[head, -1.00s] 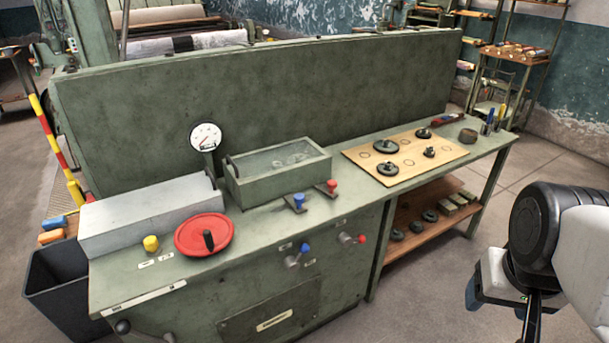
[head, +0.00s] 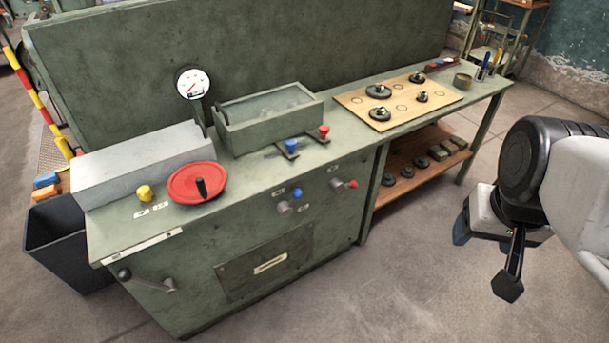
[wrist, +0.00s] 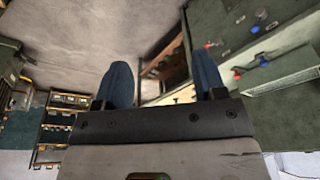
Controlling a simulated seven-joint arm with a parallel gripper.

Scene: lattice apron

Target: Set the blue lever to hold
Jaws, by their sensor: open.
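Two levers with blue knobs show in the head view. One blue lever (head: 297,193) is on the bench's front panel, its knob up and right of its grey hub, with small white labels nearby whose wording is too small to read. The other blue-knobbed lever (head: 291,147) stands on the bench top before the glass-topped box. My gripper (wrist: 162,75) is open and empty, its two blue fingers well apart in the wrist view. In the head view it hangs at the right, away from the bench, largely hidden by my arm; a blue fingertip shows.
A red-knobbed front lever (head: 350,184) and a red-knobbed top lever (head: 323,132) stand right of the blue ones. A red handwheel (head: 197,183), yellow knob (head: 144,193) and crank (head: 145,281) are to the left. Open floor separates my arm from the bench.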

